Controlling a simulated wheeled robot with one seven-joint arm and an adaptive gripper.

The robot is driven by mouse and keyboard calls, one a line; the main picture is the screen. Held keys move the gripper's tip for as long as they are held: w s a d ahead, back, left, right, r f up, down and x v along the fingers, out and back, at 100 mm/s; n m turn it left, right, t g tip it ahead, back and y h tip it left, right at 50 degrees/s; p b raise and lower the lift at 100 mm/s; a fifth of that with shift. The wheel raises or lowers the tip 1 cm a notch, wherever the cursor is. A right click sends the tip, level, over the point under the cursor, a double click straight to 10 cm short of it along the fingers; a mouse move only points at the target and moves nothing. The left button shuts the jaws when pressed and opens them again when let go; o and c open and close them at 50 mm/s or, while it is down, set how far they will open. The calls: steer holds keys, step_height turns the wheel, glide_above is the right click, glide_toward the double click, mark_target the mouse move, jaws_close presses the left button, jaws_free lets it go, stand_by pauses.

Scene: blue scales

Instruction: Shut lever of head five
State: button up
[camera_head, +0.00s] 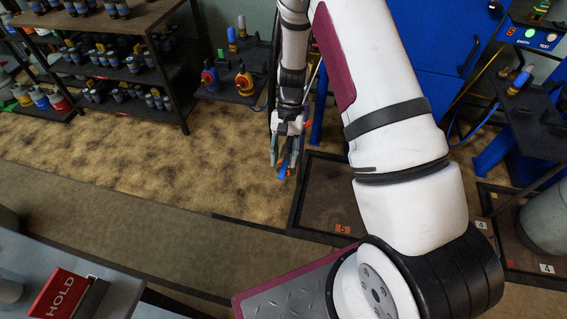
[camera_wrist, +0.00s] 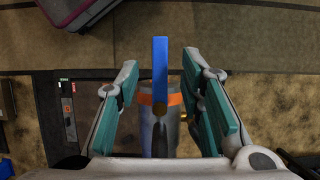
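A blue lever (camera_wrist: 160,65) lies straight between the fingers in the wrist view, with a brass-coloured piece at its lower end. Behind it is a grey cylinder with an orange band (camera_wrist: 174,99). My gripper (camera_wrist: 163,90) is open, with one teal-padded finger on each side of the lever and a gap on both sides. In the head view my gripper (camera_head: 287,150) hangs above the bay marked 5 (camera_head: 342,228). Small blue and orange parts show at its fingertips there. My arm hides part of that bay, and I cannot tell the lever's exact tilt.
A shelf rack (camera_head: 130,70) with dark fittings stands at the upper left. A blue cabinet (camera_head: 440,50) is behind my arm. Bays marked 4 and a grey cylinder (camera_head: 547,218) are at the right. A red HOLD sign (camera_head: 62,294) sits at the lower left. The brown floor is open.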

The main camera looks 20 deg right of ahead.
steer(key=shift+x, duration=1.2)
jaws_close()
steer(key=w+d+n+t+h, duration=0.1)
steer(key=d+n+h, duration=0.5)
steer(key=n, duration=1.2)
steer(key=shift+d, duration=0.2)
steer(key=shift+w, duration=0.15)
